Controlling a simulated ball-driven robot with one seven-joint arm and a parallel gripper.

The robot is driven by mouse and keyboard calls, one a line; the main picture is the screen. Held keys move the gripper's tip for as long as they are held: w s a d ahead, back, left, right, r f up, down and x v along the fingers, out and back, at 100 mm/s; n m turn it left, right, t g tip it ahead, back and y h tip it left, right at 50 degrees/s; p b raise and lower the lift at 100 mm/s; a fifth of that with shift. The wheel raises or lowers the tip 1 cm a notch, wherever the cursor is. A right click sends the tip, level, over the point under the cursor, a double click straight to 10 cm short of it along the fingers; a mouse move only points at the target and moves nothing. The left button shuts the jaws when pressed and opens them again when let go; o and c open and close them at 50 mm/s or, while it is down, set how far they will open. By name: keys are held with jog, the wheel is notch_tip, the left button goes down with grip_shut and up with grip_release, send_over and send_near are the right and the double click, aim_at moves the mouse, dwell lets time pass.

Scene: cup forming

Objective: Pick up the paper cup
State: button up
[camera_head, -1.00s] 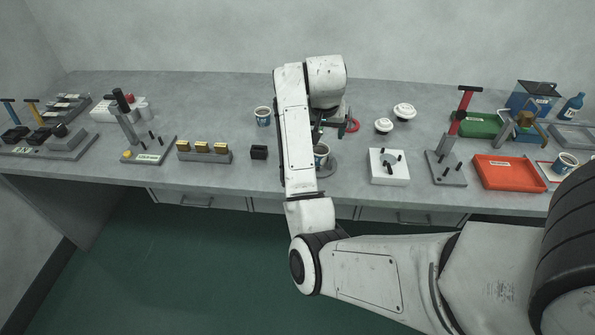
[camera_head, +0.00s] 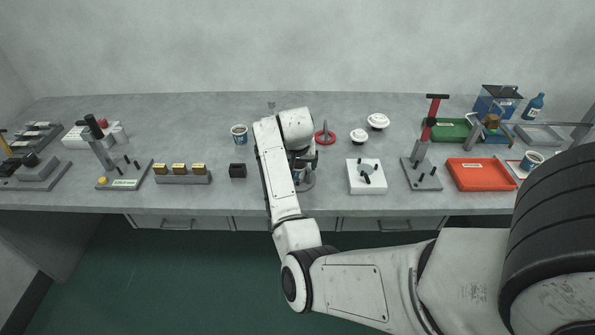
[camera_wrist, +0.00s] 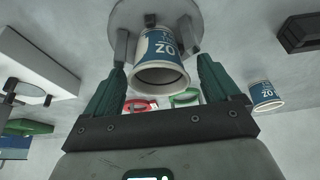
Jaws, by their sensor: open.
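A white paper cup with a blue printed band (camera_wrist: 160,50) stands on a round grey base (camera_wrist: 207,18), between my gripper's fingers in the wrist view. In the head view this cup (camera_head: 298,176) is mostly hidden behind my arm. My gripper (camera_wrist: 157,62) is open, with a green finger on each side of the cup. I cannot tell whether either finger touches it. A second similar cup (camera_head: 239,133) stands on the table to the left; it also shows at the right of the wrist view (camera_wrist: 266,96). A third cup (camera_head: 531,160) stands at the far right.
A red ring stand (camera_head: 325,138) is behind the gripper. A white pegged block (camera_head: 366,177), a lever press (camera_head: 422,172) and a red tray (camera_head: 482,174) stand to the right.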

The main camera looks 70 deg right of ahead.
jog(key=shift+c, duration=0.3)
jog(key=c, duration=0.9)
jog(key=shift+c, duration=0.2)
